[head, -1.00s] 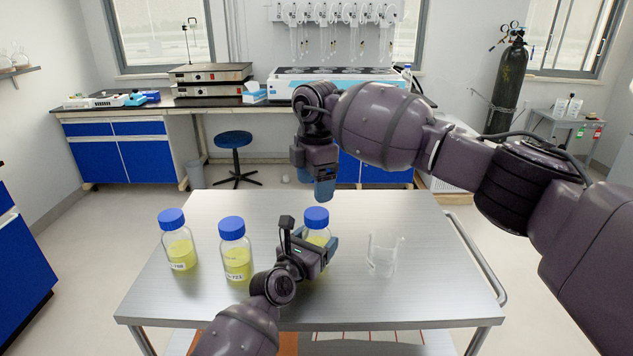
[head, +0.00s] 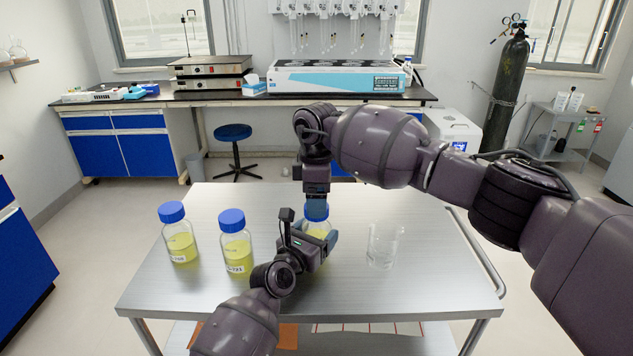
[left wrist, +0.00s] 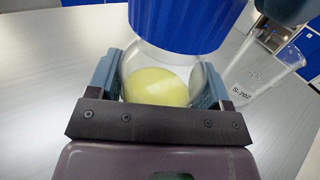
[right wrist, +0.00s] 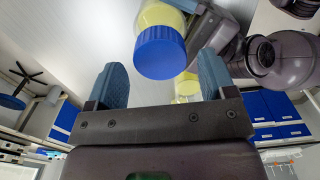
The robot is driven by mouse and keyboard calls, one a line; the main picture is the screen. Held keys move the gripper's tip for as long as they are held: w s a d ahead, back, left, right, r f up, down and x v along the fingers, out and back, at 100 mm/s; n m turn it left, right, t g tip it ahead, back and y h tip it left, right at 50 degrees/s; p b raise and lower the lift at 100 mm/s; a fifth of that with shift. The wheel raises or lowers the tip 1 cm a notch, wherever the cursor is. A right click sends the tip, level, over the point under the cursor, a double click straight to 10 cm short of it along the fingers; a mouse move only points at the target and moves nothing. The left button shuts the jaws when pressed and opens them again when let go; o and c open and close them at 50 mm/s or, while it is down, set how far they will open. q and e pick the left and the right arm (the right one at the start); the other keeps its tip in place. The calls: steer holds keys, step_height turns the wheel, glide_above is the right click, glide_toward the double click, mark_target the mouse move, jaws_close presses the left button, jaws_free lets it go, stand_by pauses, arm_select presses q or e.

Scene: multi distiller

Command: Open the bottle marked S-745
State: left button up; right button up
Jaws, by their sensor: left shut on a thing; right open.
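A glass bottle with a blue cap and yellow liquid (head: 318,228) stands upright on the steel table. Its label is hidden. My left gripper (head: 314,244) is shut around its body; the left wrist view shows the fingers on both sides of the glass, below the blue cap (left wrist: 190,18). My right gripper (head: 317,204) points down from above at the cap. In the right wrist view it (right wrist: 162,80) is open, with the blue cap (right wrist: 160,53) near its fingertips and gaps visible at both sides.
Two similar bottles stand to the left, one (head: 180,243) at far left and one (head: 237,252) nearer; their labels are too small to read surely. An empty glass beaker (head: 383,248) stands to the right, marked S-702 in the left wrist view (left wrist: 262,76).

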steer(key=shift+f, duration=1.25)
